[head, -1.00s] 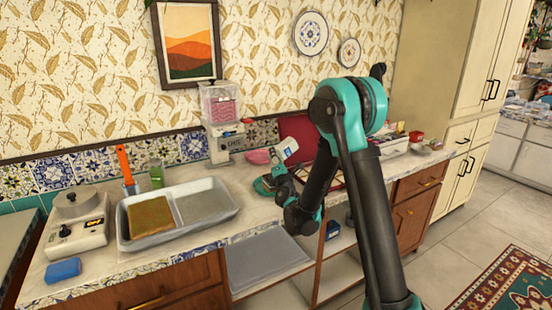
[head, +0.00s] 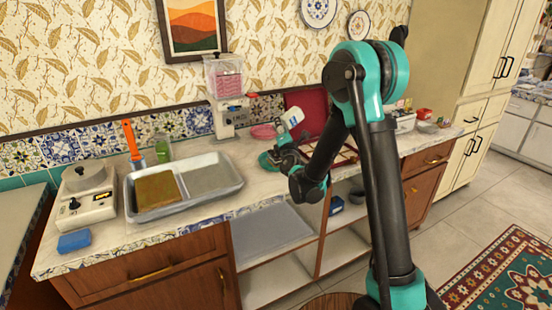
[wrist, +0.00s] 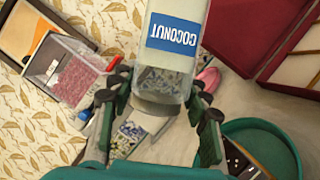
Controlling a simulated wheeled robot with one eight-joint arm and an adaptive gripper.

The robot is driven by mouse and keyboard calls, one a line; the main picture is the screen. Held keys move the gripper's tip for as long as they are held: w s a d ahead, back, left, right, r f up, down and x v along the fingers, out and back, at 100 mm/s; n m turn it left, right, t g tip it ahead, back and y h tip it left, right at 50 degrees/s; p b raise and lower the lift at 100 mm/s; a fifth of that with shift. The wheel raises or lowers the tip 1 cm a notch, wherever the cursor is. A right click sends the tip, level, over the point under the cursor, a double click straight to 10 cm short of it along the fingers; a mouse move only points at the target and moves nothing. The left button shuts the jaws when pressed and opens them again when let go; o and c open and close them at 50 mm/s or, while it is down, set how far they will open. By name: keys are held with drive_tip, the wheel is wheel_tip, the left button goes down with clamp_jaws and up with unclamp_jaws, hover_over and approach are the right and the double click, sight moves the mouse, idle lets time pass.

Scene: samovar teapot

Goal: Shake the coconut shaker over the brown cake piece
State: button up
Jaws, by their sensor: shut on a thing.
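The coconut shaker is a pale bottle with a blue label (head: 291,118). It fills the top middle of the wrist view (wrist: 176,55), with its COCONUT label upside down and a clear end between the fingers. My gripper (wrist: 160,97) is shut on it. In the head view my gripper (head: 284,150) holds it tilted above the counter, in front of the red open case. A flat brown slab (head: 157,190) lies in the left compartment of the grey tray (head: 228,190). I cannot tell for sure whether it is the brown cake piece.
A dispenser with pink contents (head: 228,95) stands at the wall, with a pink bowl (head: 263,132) beside it. The red case (head: 308,108) is behind my gripper. A scale (head: 88,196) and blue sponge (head: 74,241) are at left. Counter between tray and gripper is mostly clear.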

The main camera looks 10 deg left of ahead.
drive_tip(key=shift+f, duration=1.25)
wheel_tip(320, 180, up, 2)
drive_tip(key=shift+r, duration=0.2)
drive_tip(key=shift+f, duration=1.2)
drive_tip(key=shift+w+r+m, duration=0.1)
drive_tip(key=shift+m, duration=0.2)
